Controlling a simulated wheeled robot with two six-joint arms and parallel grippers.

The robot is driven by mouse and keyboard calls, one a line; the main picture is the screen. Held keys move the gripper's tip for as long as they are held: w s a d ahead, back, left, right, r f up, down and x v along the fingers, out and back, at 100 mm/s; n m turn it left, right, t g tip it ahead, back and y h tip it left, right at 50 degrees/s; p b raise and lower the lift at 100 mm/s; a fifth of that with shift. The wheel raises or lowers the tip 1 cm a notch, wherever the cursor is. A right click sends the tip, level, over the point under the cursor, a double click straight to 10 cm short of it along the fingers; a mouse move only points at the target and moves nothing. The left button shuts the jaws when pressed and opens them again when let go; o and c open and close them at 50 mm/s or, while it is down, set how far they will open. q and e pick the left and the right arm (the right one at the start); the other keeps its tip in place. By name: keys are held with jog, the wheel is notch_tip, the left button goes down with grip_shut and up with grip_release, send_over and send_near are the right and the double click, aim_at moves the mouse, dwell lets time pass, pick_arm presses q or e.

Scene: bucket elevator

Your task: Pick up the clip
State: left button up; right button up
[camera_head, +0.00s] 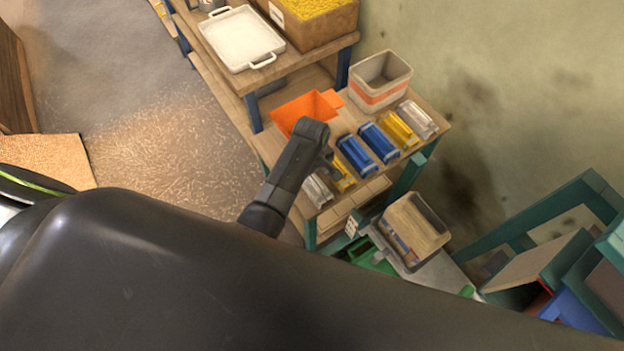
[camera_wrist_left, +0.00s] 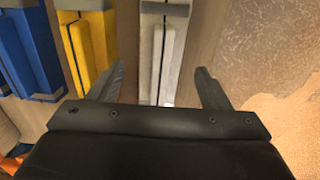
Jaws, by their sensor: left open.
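A row of clip-like bars lies on the wooden bench. The near white-grey clip (camera_head: 317,190) is at the left end, and a yellow clip (camera_head: 345,180) next to it is partly hidden by my arm. Two blue clips (camera_head: 356,154) follow, then another yellow and a clear-grey one. My left gripper (camera_head: 326,166) is over the near end of the row. In the left wrist view my open gripper (camera_wrist_left: 160,70) has its fingers either side of the white-grey clip (camera_wrist_left: 158,50), with nothing gripped. The yellow clip (camera_wrist_left: 88,45) is left of the left finger. My right gripper is not in view.
An orange bin (camera_head: 302,108) stands left of the row, and a beige striped bin (camera_head: 380,82) behind it. A white tray (camera_head: 240,38) and a box of yellow pieces (camera_head: 310,12) are on the higher shelf. A tan bin (camera_head: 415,228) stands below the bench.

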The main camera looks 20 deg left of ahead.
pick_arm(q)
jog(key=shift+f, duration=0.95)
jog(key=c, duration=1.1)
jog(key=shift+o, duration=0.2)
jog(key=shift+r, duration=0.1)
